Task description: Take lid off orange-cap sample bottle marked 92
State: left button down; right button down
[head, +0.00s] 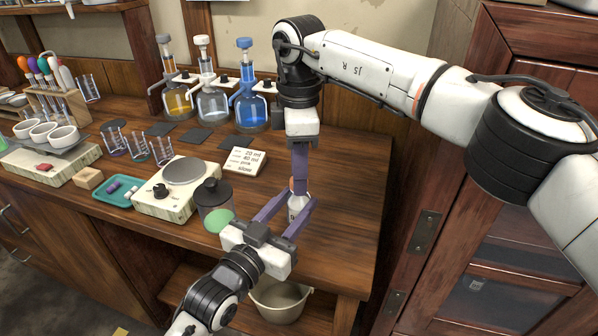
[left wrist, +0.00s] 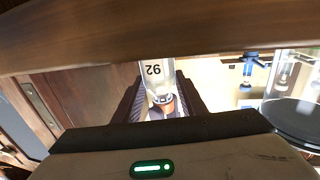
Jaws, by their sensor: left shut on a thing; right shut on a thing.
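The sample bottle (head: 297,206) is small and whitish with an orange cap (head: 292,184). In the left wrist view the bottle (left wrist: 157,78) shows its number 92 upside down, with the orange cap (left wrist: 166,103) at its lower end in that picture. My left gripper (head: 296,208) reaches in from the front and is shut on the bottle's body. My right gripper (head: 299,185) points down from above and is shut at the cap, hiding most of it. The cap appears to be at the bottle's neck; I cannot tell whether a gap separates them.
A dark-lidded jar (head: 213,196) and a green disc (head: 219,220) are left of my left gripper. A hotplate (head: 184,172), a note card (head: 243,161) and several flasks stand farther left and back. Bare wooden tabletop (head: 345,190) lies right of the bottle.

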jog(key=n, duration=0.6)
jog(key=shift+n, duration=0.4)
jog(key=n, duration=1.4)
jog(key=shift+n, duration=0.4)
jog(key=n, duration=0.6)
jog(key=shift+r, duration=0.1)
jog(key=n, duration=0.4)
jog(key=shift+n, duration=0.4)
jog(key=n, duration=1.2)
jog(key=shift+n, duration=0.4)
jog(key=n, duration=0.4)
jog(key=shift+r, duration=0.25)
jog(key=shift+r, duration=0.9)
